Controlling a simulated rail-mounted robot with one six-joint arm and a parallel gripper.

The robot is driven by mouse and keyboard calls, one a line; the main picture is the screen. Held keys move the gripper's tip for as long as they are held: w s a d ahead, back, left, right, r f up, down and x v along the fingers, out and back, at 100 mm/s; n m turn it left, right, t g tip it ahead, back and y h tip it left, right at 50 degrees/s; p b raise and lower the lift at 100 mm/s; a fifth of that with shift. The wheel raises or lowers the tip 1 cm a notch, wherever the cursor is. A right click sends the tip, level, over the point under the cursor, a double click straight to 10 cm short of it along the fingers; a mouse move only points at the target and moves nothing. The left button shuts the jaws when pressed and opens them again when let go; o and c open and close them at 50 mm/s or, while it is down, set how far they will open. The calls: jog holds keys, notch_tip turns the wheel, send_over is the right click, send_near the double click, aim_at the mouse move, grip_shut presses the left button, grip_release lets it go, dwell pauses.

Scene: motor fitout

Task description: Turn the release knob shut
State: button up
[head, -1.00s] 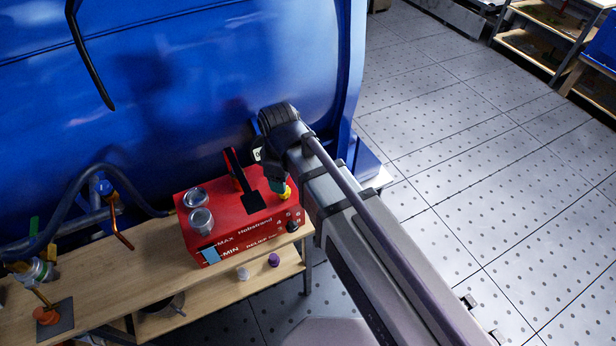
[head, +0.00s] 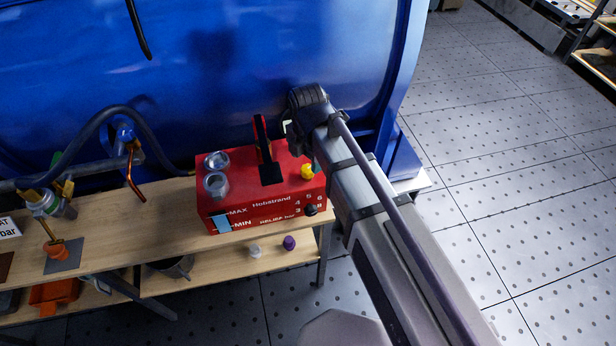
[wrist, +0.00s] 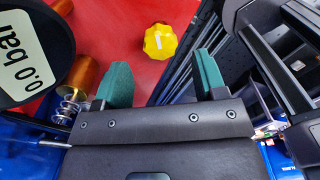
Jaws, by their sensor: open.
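A yellow lobed knob (head: 307,171) with a pale mark stands on the top right of the red pump box (head: 225,222). In the wrist view the yellow knob (wrist: 160,42) lies ahead, seen between my fingertips and apart from them. My gripper (wrist: 164,55) is open and empty, with green finger pads. In the head view its fingers are hidden by my wrist. A black knob (head: 310,210) sits on the box's front at right, near the "RELIEF bar" lettering. I cannot tell how far the yellow knob is turned.
A round gauge reading 0.0 bar (wrist: 30,55) and a copper cylinder with a spring (wrist: 82,78) are close left of my fingers. The blue tank (head: 230,60) stands behind the wooden bench (head: 170,225). Open floor lies right.

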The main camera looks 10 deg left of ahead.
aim_at(308, 169)
notch_tip(308, 169, down, 4)
jog(key=shift+f+b, duration=0.1)
jog(key=shift+b, duration=1.05)
jog(key=shift+c, duration=0.4)
jog(key=c, duration=0.8)
jog(key=shift+c, duration=0.2)
